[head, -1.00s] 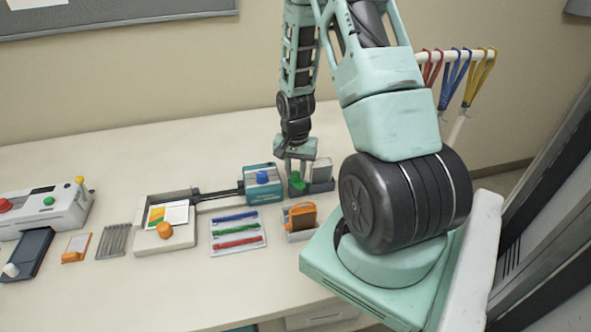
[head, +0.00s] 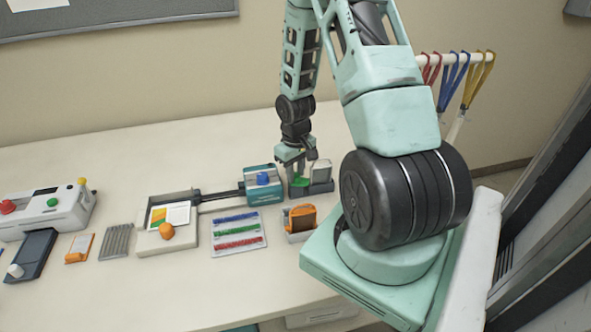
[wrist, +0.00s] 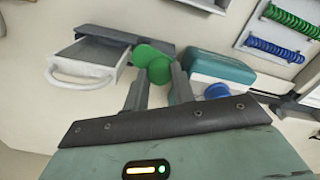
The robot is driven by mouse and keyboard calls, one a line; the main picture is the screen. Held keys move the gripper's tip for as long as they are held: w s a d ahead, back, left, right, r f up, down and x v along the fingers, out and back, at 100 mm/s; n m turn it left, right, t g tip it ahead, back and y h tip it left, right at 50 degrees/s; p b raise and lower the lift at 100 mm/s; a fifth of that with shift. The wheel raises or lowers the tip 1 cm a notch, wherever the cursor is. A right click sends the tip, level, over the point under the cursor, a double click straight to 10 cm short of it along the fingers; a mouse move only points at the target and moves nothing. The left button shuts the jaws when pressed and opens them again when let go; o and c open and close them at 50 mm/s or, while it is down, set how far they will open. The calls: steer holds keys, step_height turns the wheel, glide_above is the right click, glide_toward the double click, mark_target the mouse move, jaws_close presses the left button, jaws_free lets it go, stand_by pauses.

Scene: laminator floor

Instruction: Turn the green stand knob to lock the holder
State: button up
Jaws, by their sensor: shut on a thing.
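The green stand knob (head: 301,182) is on a dark grey stand (head: 320,188) at the back right of the table. A pale holder (head: 322,171) stands upright in the stand, just right of the knob. In the wrist view the holder (wrist: 88,64) has a loop handle, and the green knob (wrist: 159,71) shows as rounded lobes between and beyond the fingertips. My gripper (head: 296,172) points down at the stand and is shut on the knob. It also shows in the wrist view (wrist: 158,76). The fingers hide part of the knob.
A teal device (head: 259,184) with a blue knob stands close left of the stand. An orange block in a grey holder (head: 300,220) is in front. A sheet with coloured coils (head: 238,233) lies front left. The back left table is clear.

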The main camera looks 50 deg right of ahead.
steer(key=shift+w+n+p, duration=0.1)
steer(key=shift+n+p, duration=0.3)
steer(key=shift+n, duration=1.3)
steer(key=o, duration=1)
steer(key=shift+r, duration=0.1)
step_height(320, 180, up, 17)
steer(key=shift+r, duration=0.15)
